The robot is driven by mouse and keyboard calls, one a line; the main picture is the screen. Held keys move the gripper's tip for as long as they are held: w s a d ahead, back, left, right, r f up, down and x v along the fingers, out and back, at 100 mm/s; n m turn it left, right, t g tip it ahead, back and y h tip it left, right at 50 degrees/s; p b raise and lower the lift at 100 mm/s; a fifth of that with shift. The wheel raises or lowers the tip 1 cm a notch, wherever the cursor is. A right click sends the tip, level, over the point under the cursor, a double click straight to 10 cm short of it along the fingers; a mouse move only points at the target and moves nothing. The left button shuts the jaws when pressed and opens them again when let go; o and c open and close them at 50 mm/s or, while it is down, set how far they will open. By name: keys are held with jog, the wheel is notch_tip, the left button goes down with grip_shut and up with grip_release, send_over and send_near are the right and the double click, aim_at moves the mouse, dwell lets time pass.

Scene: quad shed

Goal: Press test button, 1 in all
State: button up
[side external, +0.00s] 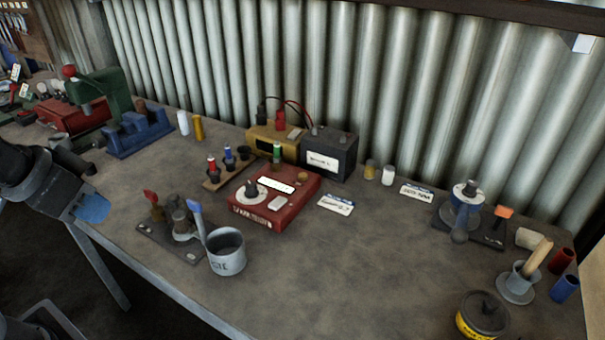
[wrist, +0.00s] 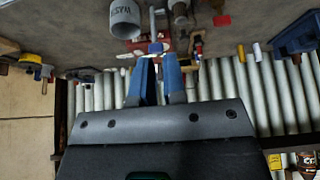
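A red tester box (side external: 273,197) sits mid-bench in the side view. Its top has a dark knob on a pale dial (side external: 251,190), a white label strip (side external: 276,185), a light grey square button (side external: 277,203) and a small brass-coloured round piece (side external: 302,176). I cannot read which one is the test button. My gripper (side external: 92,208) is over the bench's left front edge, well apart from the box. Part of the box is hidden there.
A grey waste cup (side external: 227,252) and a dark stand with upright tools (side external: 172,236) are in front of the box. A battery (side external: 330,153) and yellow unit (side external: 271,140) stand behind it. A blue vise-like block (side external: 138,132) is at left.

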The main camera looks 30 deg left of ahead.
grip_shut()
dwell(0.5)
dwell(0.4)
jog(key=w+d+r+n+h, duration=0.1)
jog(key=w+d+r+n, duration=0.15)
jog(key=w, duration=0.45)
jog(key=w+d+r+n+t+h, duration=0.1)
jog(key=w+n, duration=0.3)
jog(key=w, duration=0.3)
jog(key=w+d+r+n+h, duration=0.1)
jog(key=w+d+n, duration=0.1)
jog(key=w+n, duration=0.35)
jog(key=w+d+f+n, duration=0.2)
jog(key=w+n, duration=0.1)
jog(key=w, duration=0.4)
jog(key=w+d+f+n+t, duration=0.1)
jog(key=w+f+n, duration=0.2)
jog(key=w, duration=0.3)
jog(key=w+d+f+n, duration=0.2)
jog(key=w+f+n, duration=0.1)
jog(key=w, duration=0.4)
jog(key=shift+w+d+f+n+t+h, duration=0.2)
jog(key=shift+w+d+n+t+h, duration=0.2)
jog(key=shift+n, duration=0.2)
